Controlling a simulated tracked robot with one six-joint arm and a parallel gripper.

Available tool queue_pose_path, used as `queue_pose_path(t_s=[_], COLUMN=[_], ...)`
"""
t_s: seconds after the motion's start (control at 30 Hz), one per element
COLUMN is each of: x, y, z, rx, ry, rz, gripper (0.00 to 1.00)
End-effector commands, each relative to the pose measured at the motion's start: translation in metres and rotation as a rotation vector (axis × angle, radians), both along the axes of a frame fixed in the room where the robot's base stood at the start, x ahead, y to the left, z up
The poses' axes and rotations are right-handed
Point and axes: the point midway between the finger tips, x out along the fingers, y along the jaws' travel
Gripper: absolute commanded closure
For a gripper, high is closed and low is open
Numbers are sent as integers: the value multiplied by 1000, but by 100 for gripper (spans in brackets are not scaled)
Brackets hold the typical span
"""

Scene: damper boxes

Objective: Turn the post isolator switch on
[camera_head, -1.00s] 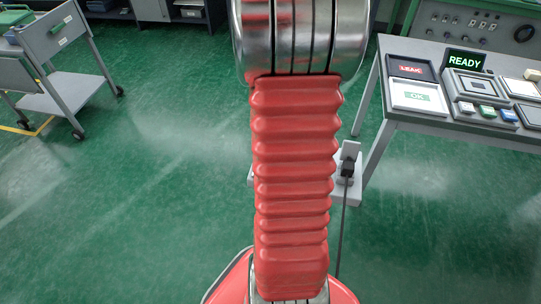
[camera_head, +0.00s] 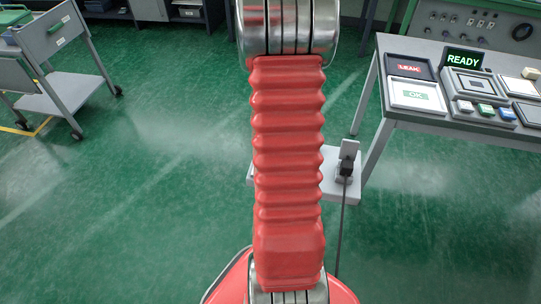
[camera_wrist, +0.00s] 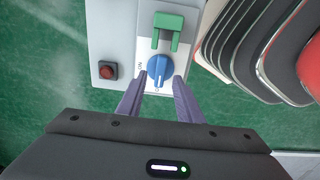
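The switch is a round blue knob (camera_wrist: 160,71) on a white plate (camera_wrist: 149,44) in the wrist view. A white line runs up and down on its handle, its lower end towards a mark like an O. The letters "ON" stand to the left of the knob. My gripper (camera_wrist: 159,79) is open, with one dark finger on each side of the knob's lower part. Whether either finger touches the knob I cannot tell. In the head view my red arm hides the gripper and the knob.
A green bracket (camera_wrist: 168,31) sits just above the knob. A red button (camera_wrist: 107,70) is on the grey box to the left. In the head view, a test bench (camera_head: 460,128) stands at right and a grey cart (camera_head: 62,85) at left; green floor lies between.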

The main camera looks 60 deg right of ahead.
Motion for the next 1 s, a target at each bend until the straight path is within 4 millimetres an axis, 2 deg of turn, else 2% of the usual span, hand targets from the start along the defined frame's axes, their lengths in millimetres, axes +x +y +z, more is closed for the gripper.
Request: queue_pose_path(t_s=[0.1,0.3,0.63,1.0], x=[0,0,0,0], y=[1,1,0,0], z=[-17,-32,-35,-34], rx=[2,1,0,0], ry=[2,2,0,0], rz=[0,1,1,1], gripper=[67,67,67,92])
